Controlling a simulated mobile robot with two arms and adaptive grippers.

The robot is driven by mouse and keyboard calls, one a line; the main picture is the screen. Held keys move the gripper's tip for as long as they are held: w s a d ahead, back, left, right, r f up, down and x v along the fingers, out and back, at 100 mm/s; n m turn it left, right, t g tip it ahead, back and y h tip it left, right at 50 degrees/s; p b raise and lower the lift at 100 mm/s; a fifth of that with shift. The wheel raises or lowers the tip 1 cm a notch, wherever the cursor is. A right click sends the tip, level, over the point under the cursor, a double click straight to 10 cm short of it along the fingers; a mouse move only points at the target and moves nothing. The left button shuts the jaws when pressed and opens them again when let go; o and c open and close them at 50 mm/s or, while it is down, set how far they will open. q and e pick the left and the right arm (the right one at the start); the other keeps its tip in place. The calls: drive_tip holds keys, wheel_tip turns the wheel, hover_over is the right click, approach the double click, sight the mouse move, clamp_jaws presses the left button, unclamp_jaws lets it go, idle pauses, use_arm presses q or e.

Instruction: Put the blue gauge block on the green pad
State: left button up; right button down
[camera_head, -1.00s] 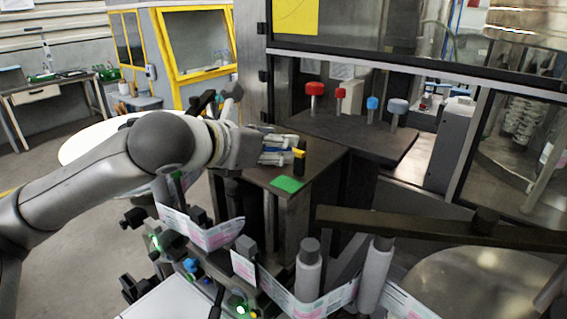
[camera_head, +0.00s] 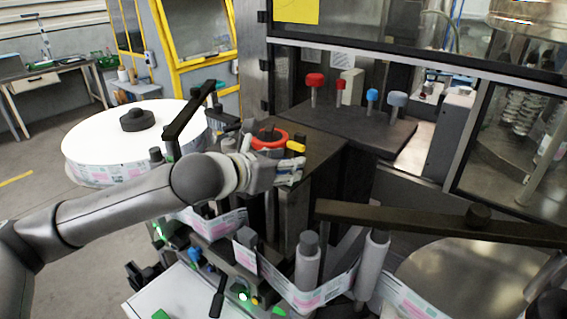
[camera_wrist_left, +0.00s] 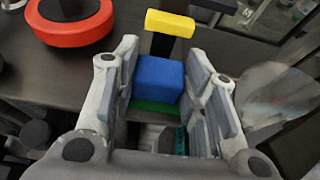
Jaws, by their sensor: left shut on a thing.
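The blue gauge block (camera_wrist_left: 158,80) sits between the fingers of my left gripper (camera_wrist_left: 160,88) in the left wrist view. The fingers are shut on its sides. The green pad (camera_wrist_left: 155,107) shows as a strip just below the block in that view; I cannot tell whether the block touches it. In the head view my left gripper (camera_head: 290,173) is at the front edge of the dark machine top (camera_head: 322,149). My right gripper is not in view.
A yellow-topped dark post (camera_wrist_left: 170,23) stands just beyond the block. A red ring-shaped part (camera_wrist_left: 70,28) lies to its left. Red and blue knobs (camera_head: 315,80) stand on the dark plate behind. A large white reel (camera_head: 90,135) is at the left; label-web rollers (camera_head: 307,262) stand in front.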

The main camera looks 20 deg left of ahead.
use_arm(q)
drive_tip(key=shift+f, duration=0.1)
drive_tip(key=o, duration=1.1)
drive_tip(key=shift+s+a+r, duration=0.1)
drive_tip(key=shift+s+r, duration=0.15)
drive_tip(key=b+v, duration=0.3)
drive_tip(key=v, duration=0.8)
drive_tip(key=shift+s, duration=0.2)
drive_tip(key=shift+r, duration=0.1)
